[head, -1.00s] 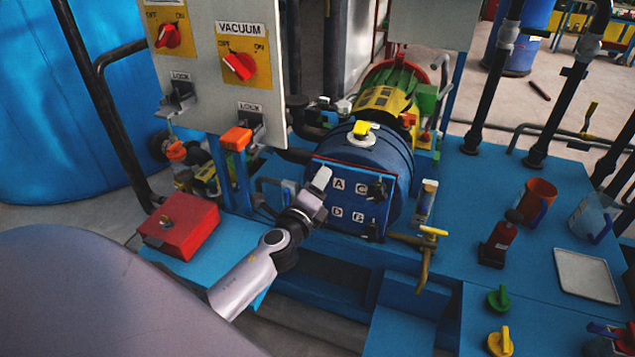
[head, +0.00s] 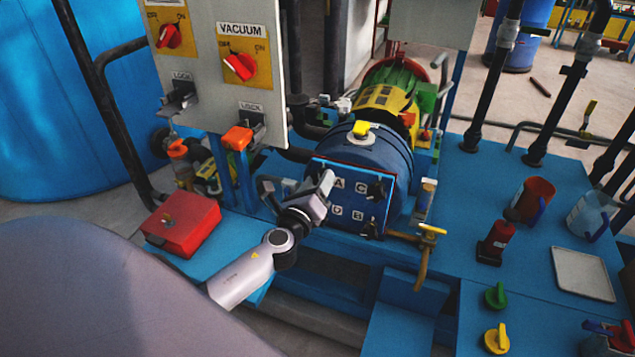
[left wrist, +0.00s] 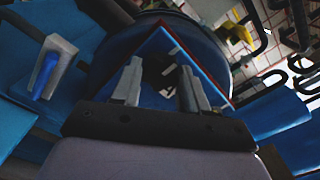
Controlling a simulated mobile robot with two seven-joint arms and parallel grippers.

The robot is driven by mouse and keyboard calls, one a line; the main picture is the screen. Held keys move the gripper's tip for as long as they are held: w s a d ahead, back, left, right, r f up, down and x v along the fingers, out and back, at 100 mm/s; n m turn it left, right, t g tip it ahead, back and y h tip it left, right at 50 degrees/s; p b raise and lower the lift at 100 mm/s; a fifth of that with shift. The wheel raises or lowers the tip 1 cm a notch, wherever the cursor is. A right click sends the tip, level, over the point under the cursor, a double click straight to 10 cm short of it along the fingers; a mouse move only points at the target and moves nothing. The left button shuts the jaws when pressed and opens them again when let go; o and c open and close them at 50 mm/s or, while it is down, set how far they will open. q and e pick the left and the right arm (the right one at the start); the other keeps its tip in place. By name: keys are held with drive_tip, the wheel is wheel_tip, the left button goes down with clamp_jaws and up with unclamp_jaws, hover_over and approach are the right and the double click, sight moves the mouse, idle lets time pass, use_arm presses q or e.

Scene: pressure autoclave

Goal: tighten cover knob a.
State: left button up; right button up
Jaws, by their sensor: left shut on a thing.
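The autoclave's square blue cover (head: 348,216) closes the front of the blue drum (head: 370,155). It bears the labels A, C, D and B. My left gripper (head: 326,184) is at the cover's upper left, beside label A, shut on cover knob a. The gripper hides that knob in the head view. In the left wrist view, the two fingers (left wrist: 159,88) stand in front of the cover (left wrist: 150,62), and what lies between them is dark and unclear. Black knobs show near C (head: 377,190) and B (head: 371,231). My right gripper is out of view.
A panel with red switches (head: 239,66) stands left of the drum. A red box (head: 182,224) is at lower left.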

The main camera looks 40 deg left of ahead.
use_arm(q)
drive_tip(key=shift+f, duration=0.1)
drive_tip(key=o, duration=1.1)
drive_tip(key=shift+c, duration=0.2)
drive_tip(key=v, duration=0.7)
drive_tip(key=shift+s, duration=0.15)
drive_tip(key=s+d+f+n+g+h, duration=0.3)
drive_tip(key=s+d+f+n, duration=0.3)
drive_tip(key=s+n, duration=0.3)
drive_tip(key=s+d+f+n+g+h+p, duration=0.1)
drive_tip(key=s+d+f+n+g+h, duration=0.2)
drive_tip(key=n, duration=1.2)
drive_tip(key=s+d+f, duration=0.3)
drive_tip(key=s+f, duration=0.2)
drive_tip(key=s, duration=0.1)
drive_tip(key=shift+s+d+g+h, duration=0.2)
drive_tip(key=shift+g+h, duration=0.1)
drive_tip(key=shift+g, duration=0.1)
